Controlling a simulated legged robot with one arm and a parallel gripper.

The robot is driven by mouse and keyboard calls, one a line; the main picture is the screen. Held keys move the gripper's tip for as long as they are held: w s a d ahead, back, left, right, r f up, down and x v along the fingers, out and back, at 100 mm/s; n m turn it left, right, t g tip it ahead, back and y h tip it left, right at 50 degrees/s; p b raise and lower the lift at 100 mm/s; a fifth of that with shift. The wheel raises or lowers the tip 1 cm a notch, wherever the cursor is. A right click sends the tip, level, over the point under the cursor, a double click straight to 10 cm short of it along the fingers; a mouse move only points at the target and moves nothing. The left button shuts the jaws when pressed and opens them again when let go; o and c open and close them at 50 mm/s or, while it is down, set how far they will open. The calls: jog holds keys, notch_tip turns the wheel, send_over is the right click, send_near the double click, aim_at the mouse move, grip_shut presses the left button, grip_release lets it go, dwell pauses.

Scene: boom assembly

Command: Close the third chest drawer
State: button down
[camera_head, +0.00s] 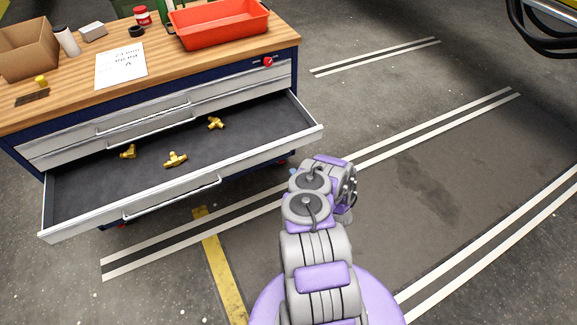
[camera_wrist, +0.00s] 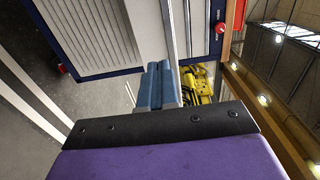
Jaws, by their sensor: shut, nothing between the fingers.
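The chest's open drawer (camera_head: 82,188) is the lowest one showing and is pulled far out. Its long pale front (camera_head: 262,153) carries a bar handle (camera_head: 172,198). Three brass fittings lie inside, one of them a T-shaped fitting (camera_head: 176,159). Two drawers above, one with a pale front (camera_head: 215,92), are shut. My gripper shows in the wrist view (camera_wrist: 158,72) as blue fingers pressed together, empty. In the head view my arm reaches to the floor side of the drawer's right front corner, and the fingers are mostly hidden. I cannot tell whether they touch the drawer.
The wooden worktop (camera_head: 75,90) bears a red tray (camera_head: 222,20), a cardboard box (camera_head: 25,50), a paper sheet (camera_head: 121,64) and small items. A red knob (camera_head: 268,62) sits at the chest's upper right. Grey floor with white lines (camera_head: 440,120) is clear to the right.

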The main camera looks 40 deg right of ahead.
aim_at(278, 148)
jog(key=b+x, duration=0.4)
jog(key=x, duration=0.7)
jog(key=shift+w+f, duration=0.15)
jog(key=shift+w, duration=0.25)
jog(key=shift+w+d, duration=0.25)
jog(key=shift+w, duration=0.3)
